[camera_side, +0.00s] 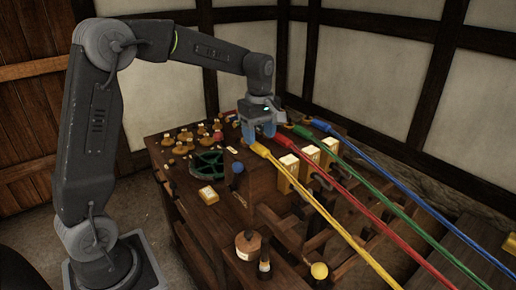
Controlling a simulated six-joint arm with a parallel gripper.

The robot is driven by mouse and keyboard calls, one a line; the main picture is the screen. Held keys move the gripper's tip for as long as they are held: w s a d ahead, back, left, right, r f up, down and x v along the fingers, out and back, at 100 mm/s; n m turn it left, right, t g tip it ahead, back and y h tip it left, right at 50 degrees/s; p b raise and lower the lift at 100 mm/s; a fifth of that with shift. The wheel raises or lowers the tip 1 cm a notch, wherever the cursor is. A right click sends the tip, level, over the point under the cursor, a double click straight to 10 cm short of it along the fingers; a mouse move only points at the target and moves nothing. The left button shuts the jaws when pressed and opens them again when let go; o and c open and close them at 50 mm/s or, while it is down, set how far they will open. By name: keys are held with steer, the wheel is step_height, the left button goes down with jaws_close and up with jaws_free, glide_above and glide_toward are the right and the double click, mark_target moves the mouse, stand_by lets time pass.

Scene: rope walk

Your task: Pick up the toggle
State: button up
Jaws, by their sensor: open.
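My gripper (257,137) points down over the far part of the wooden bench, with its blue fingers apart. I cannot pick out the toggle with certainty. Several small wooden and yellow pieces (182,149) stand on the bench to the left of my gripper, too small to tell apart. Whatever lies directly between or behind the fingers is hidden.
The wooden bench (225,217) carries a dark green handwheel (206,164), a yellow block (208,195) and a blue knob (237,168). Upright yellow blocks (288,168) stand among the ropes. The green rope (366,178) and blue rope (400,184) run down to the right.

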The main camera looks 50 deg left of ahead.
mark_target(259, 144)
steer(key=shift+a+f, duration=0.15)
steer(key=shift+f, duration=1.75)
steer(key=c, duration=0.9)
